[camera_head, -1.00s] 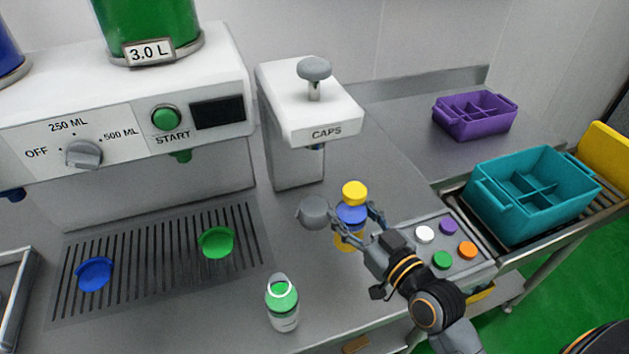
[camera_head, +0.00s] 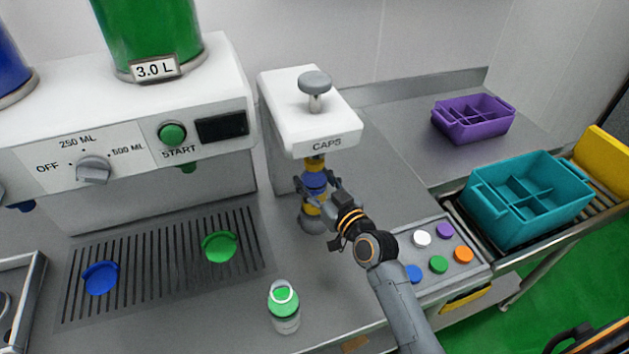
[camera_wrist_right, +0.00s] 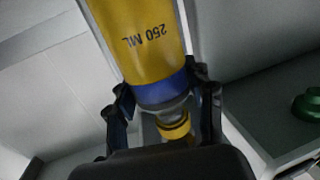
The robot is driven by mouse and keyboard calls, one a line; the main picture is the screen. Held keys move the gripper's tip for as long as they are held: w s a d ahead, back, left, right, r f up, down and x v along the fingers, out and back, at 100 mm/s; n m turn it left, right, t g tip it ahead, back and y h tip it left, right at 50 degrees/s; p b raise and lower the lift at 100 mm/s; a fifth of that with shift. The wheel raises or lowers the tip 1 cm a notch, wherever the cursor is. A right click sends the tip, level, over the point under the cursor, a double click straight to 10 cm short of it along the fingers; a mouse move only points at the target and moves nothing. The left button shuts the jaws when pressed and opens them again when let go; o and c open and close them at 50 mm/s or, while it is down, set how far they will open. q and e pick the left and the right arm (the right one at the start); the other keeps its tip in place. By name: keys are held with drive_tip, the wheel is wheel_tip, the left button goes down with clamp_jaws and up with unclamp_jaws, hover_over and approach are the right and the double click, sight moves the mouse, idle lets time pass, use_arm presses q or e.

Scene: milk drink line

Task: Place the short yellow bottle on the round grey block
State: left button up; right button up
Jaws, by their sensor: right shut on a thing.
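The short yellow bottle (camera_head: 312,209) has a blue band and a yellow top. It is upright under the front of the caps machine (camera_head: 322,145). My right gripper (camera_head: 317,183) is shut on it around the blue band. The right wrist view shows the bottle (camera_wrist_right: 143,45) close up, marked 250 ML, between the two fingers (camera_wrist_right: 167,97). The round grey block (camera_head: 312,226) is directly below the bottle, partly covered by it. I cannot tell whether the bottle's base touches the block. My left gripper is not in view.
The button panel (camera_head: 408,254) lies right of my right gripper. A teal crate (camera_head: 540,212) and a purple crate (camera_head: 466,132) are further right. A grille (camera_head: 160,262) with blue and green discs is left.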

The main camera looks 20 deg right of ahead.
drive_tip(key=shift+s+f, duration=0.15)
drive_tip(key=shift+f, duration=0.15)
drive_tip(key=shift+f, duration=0.2)
drive_tip(key=o, duration=1.4)
drive_tip(key=shift+r, duration=0.25)
drive_tip(key=shift+b+v, duration=1.1)
drive_tip(key=shift+v, duration=4.95)
